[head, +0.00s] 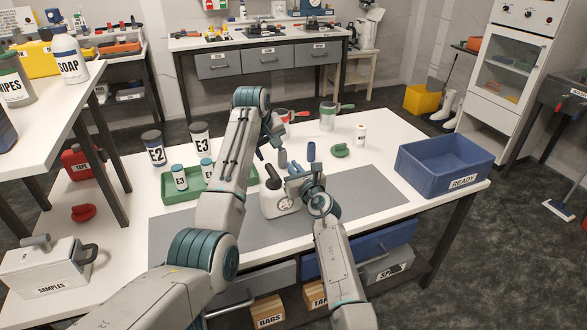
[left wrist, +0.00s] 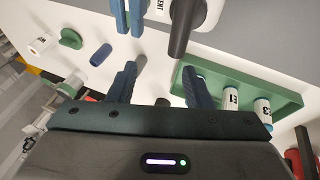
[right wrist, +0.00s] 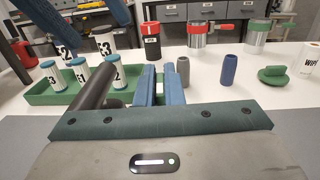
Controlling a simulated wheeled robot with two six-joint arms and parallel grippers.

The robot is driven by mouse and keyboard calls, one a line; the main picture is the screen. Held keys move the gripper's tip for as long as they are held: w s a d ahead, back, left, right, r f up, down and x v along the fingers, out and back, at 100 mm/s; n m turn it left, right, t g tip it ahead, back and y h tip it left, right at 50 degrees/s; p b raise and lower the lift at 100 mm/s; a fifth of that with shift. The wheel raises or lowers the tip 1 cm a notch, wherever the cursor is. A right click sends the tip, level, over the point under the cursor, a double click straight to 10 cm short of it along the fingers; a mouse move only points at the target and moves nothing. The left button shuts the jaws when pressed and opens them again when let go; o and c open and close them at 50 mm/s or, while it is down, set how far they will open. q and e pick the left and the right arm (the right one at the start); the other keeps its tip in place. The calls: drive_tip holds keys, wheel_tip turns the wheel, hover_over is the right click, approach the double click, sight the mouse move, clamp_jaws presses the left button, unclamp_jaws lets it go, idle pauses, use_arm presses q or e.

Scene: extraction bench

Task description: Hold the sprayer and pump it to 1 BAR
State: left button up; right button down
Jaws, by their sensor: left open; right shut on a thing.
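The sprayer (head: 269,207) is a white bottle with a round dial on its front and a dark top, upright on the grey mat (head: 365,195). The dial is too small to read. My right gripper (head: 297,183) is shut on the sprayer at its upper part; its fingers (right wrist: 160,85) are close together beside the dark handle (right wrist: 97,88). The grip itself is mostly hidden. My left gripper (head: 271,145) is open and empty, above and behind the sprayer. In the left wrist view, the sprayer's dark handle (left wrist: 181,32) lies beyond its spread fingers (left wrist: 160,85).
A green tray (head: 177,197) with small labelled bottles is left of the sprayer. Grey (head: 283,158) and blue (head: 311,152) cylinders stand behind it. The mat's right part is clear.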

sight(269, 167)
use_arm(q)
wheel_tip(269, 167, down, 7)
drive_tip(key=shift+f, duration=0.15)
drive_tip(key=shift+c, duration=0.3)
drive_tip(key=c, duration=0.9)
